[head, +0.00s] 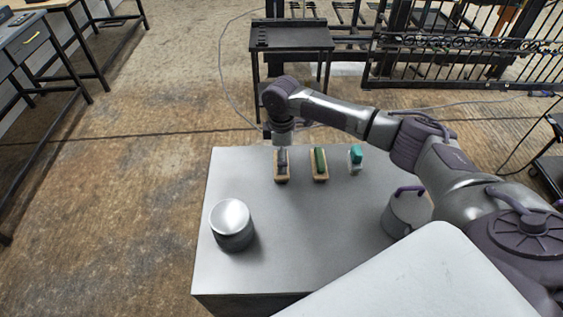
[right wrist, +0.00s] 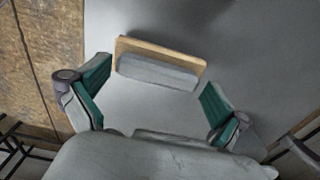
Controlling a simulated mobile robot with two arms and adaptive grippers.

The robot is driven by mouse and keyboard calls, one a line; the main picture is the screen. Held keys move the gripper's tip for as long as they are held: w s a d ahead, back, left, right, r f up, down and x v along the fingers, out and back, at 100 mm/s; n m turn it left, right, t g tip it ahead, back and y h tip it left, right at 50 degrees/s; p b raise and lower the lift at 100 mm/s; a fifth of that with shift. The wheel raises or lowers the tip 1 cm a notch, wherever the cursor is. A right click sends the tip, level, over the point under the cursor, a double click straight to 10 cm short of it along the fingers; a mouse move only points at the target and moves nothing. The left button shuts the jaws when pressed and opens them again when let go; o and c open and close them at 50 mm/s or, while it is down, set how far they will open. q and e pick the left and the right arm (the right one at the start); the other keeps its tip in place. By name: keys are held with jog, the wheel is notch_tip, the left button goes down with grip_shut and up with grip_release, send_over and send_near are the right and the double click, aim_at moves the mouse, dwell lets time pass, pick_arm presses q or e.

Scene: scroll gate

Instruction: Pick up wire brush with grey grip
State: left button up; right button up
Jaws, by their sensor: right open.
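The wire brush with the grey grip (head: 282,166) lies on the grey table (head: 290,235), leftmost of three brushes in a row near its far edge. In the right wrist view its tan wooden base and grey grip (right wrist: 157,71) show just beyond my fingers. My right gripper (right wrist: 155,103) is open and empty, pointing down over the brush, with a teal-padded finger on either side of the view. In the head view my wrist covers the brush's far end. How high the fingers are above the table is hard to tell. My left gripper is not in view.
A brush with a green grip (head: 320,161) and a small teal-topped one (head: 356,157) lie to the right. The table's middle is clear.

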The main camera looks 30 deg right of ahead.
jog(key=shift+w+f, duration=0.1)
jog(key=shift+f, duration=0.3)
jog(key=shift+r, duration=0.1)
jog(key=c, duration=0.9)
jog(key=shift+r, duration=0.5)
notch_tip(320, 180, up, 3)
jog(key=shift+f+b, duration=0.2)
jog(key=shift+b, duration=0.45)
jog(key=s+d+r, duration=0.2)
jog(key=d, duration=0.1)
jog(key=s+d+r+b, duration=0.1)
jog(key=s+d+r, duration=0.2)
jog(key=s+d+r+b, duration=0.1)
jog(key=s+d+r, duration=0.1)
jog(key=d, duration=0.1)
jog(key=shift+s+r, duration=0.2)
jog(key=shift+s, duration=0.15)
jog(key=shift+a, duration=0.1)
